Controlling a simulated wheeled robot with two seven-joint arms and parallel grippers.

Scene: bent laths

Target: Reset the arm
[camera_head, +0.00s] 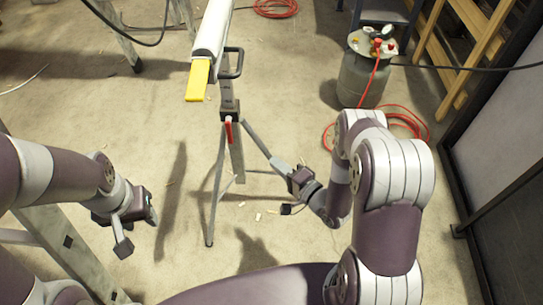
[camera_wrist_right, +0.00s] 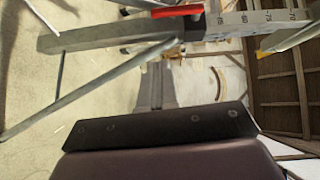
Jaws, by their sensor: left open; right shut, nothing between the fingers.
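My left gripper (camera_head: 138,229) is at the left in the head view, over the floor, with its two fingers spread and nothing between them. My right gripper (camera_head: 277,162) is right of the stand's post in the head view, close to one splayed leg. I cannot tell whether it touches that leg. In the right wrist view its fingers (camera_wrist_right: 155,86) are together with nothing between them. The metal tripod stand (camera_head: 227,105) is upright in the middle, with a red lever (camera_head: 229,130). Its post also shows sideways in the wrist view (camera_wrist_right: 110,37).
A white beam with a yellow end (camera_head: 198,80) sits atop the stand. A grey gas cylinder (camera_head: 362,78) with a red hose (camera_head: 408,122) stands at the back right. A ladder (camera_head: 75,240) is beneath my left arm. A dark-framed panel (camera_head: 500,140) bounds the right side.

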